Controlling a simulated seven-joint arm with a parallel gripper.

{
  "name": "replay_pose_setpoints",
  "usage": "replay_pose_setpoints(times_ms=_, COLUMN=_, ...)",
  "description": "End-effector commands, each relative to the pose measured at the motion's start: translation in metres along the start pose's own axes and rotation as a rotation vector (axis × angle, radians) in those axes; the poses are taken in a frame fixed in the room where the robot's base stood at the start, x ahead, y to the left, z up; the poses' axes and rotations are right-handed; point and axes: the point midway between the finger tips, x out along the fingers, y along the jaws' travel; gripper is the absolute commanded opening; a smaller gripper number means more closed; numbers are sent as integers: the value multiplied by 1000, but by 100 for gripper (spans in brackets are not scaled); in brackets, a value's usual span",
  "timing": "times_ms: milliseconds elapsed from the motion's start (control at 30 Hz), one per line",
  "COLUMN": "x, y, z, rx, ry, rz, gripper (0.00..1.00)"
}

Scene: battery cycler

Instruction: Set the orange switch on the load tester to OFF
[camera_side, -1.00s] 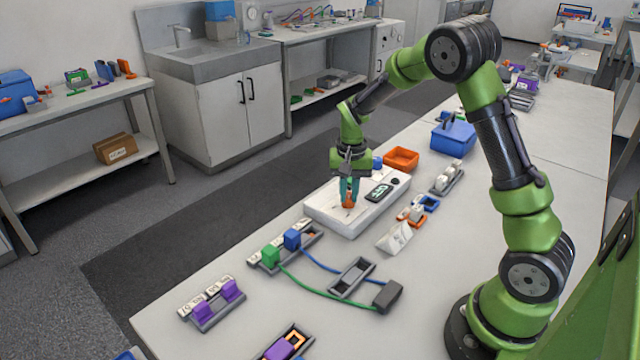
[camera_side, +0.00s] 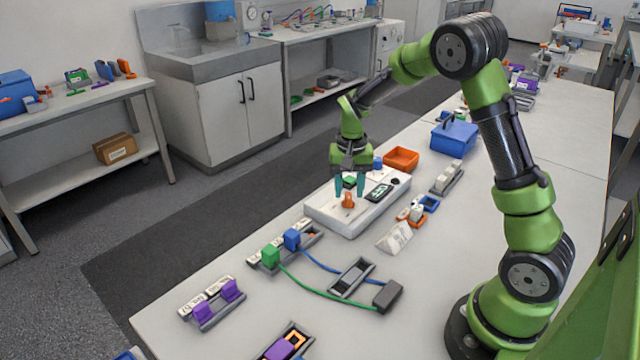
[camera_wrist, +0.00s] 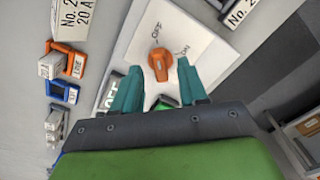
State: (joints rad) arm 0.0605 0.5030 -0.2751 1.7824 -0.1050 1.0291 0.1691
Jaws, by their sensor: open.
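The load tester (camera_side: 322,208) is a white box on the bench with a dark display (camera_side: 379,192) on its top. Its orange switch (camera_side: 348,201) is a rotary knob, also in the wrist view (camera_wrist: 159,62). There, OFF is printed above the knob and ON to its right; I cannot tell surely which mark it points to.
An orange bin (camera_side: 401,159) and a blue box (camera_side: 454,138) stand behind the tester. Orange and blue holders (camera_side: 420,211) and a white wedge-shaped label (camera_side: 394,237) lie to its right. In front are a rack with green and blue blocks (camera_side: 271,256) and cables.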

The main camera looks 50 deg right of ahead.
Motion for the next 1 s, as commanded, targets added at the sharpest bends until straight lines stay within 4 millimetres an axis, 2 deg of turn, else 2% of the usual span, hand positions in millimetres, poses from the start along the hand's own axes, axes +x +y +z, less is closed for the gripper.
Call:
replay_pose_setpoints(times_ms=400, x=-99, y=-1, z=-1, rx=-1, ry=6, rz=-5, gripper=43)
replay_pose_setpoints(times_ms=600, x=-137, y=0, z=0, rx=0, ry=4, rz=-3, gripper=43)
replay_pose_setpoints(times_ms=800, x=-154, y=0, z=0, rx=-1, ry=2, rz=-1, gripper=43)
replay_pose_setpoints(times_ms=1000, x=-156, y=0, z=0, rx=-1, ry=1, rz=0, gripper=43)
